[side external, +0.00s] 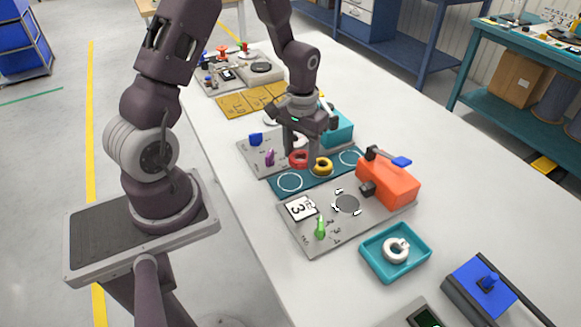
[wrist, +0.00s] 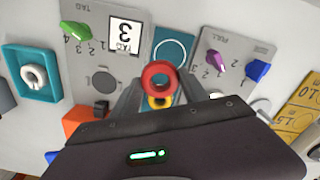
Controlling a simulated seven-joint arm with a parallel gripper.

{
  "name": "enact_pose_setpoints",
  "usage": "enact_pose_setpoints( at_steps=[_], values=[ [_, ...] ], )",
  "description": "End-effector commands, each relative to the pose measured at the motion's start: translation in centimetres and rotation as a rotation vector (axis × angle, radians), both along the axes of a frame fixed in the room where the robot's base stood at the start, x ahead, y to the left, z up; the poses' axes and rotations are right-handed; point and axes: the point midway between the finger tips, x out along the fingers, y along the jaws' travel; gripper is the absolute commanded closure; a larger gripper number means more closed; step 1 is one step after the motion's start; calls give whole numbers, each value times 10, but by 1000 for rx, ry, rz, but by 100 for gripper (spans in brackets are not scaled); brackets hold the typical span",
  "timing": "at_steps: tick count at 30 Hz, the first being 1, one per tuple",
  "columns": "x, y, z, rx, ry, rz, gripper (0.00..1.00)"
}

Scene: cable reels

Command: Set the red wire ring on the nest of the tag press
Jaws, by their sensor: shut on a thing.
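The red wire ring (side external: 298,158) is between the fingers of my gripper (side external: 298,152), which is shut on it. In the wrist view the red ring (wrist: 147,78) shows between the two fingertips (wrist: 158,84) and looks larger than the yellow ring, so it appears held above the teal mat. The tag press is a grey plate (side external: 318,237) with an orange block (side external: 388,185); its round dark nest (side external: 346,204) is bare, and the nest also shows in the wrist view (wrist: 104,82). My gripper is on the far side of the press plate, apart from the nest.
A yellow ring (side external: 323,167) sits on the teal mat (side external: 308,182) beside the red one. The press plate carries a card marked 3 (side external: 300,208) and a green lever (side external: 320,228). A blue-tipped handle (side external: 400,161) tops the orange block. A teal tray (side external: 368,262) holds a white ring (side external: 395,250).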

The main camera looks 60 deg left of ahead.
Motion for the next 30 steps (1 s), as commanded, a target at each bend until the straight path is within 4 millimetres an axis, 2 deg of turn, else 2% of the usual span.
enact_pose_setpoints(
  at_steps=[3,6,9,12,21,30],
  values=[
    [29,-34,-1,1,-3,-146,89],
    [50,-68,-1,1,-3,-271,89],
    [64,-98,-1,1,-2,-371,89],
    [70,-115,-2,0,-1,-425,89],
    [71,-119,-40,-1,2,-439,89],
    [71,-118,-47,-1,-1,-437,89]
  ],
)
